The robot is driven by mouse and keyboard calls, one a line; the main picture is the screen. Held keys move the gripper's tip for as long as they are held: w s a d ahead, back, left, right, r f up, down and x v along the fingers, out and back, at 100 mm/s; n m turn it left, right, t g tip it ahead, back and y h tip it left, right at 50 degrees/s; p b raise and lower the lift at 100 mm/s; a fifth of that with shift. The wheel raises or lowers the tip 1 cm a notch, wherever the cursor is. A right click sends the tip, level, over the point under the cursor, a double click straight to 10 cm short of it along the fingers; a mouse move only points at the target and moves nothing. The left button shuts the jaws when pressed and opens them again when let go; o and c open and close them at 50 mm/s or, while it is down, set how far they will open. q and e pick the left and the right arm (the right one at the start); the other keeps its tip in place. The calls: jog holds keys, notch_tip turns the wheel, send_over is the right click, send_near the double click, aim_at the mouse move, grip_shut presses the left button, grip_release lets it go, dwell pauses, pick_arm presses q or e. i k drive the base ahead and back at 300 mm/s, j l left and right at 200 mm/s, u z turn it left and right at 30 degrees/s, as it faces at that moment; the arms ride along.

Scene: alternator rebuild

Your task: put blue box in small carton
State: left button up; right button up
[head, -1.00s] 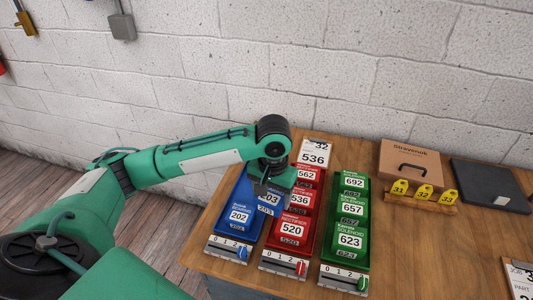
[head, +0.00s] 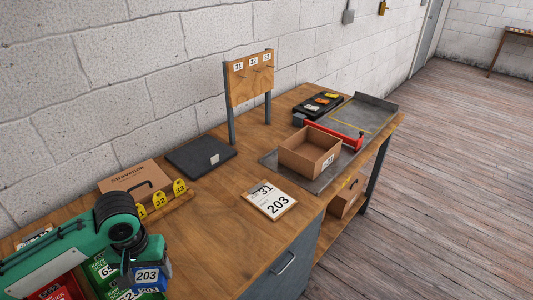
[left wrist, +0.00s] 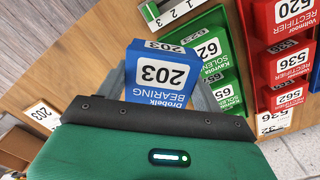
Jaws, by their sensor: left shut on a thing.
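The blue box (head: 148,278), labelled 203 Bearing, is held in my left gripper (head: 145,262) above the green boxes in the head view. The left wrist view shows the blue box (left wrist: 160,72) between the fingers, its label facing the camera. My left gripper is shut on it; the fingers are partly hidden. An open cardboard carton (head: 300,158) stands on a grey plate on the bench, well to the right of the gripper. Another carton (head: 344,203) sits lower, beneath the bench top. My right gripper is not in view.
A card reading 31 and 203 (head: 269,200) lies between the gripper and the carton. A two-post wooden board (head: 250,80), a dark flat case (head: 200,156) and yellow number tags (head: 160,197) stand behind. A red-handled bar (head: 335,137) lies beside the carton. Bench wood in front is clear.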

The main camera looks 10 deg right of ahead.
aim_at(310, 151)
jog(key=i+l+z, duration=0.65)
jog(key=i+z, duration=0.35)
jog(key=i, duration=0.35)
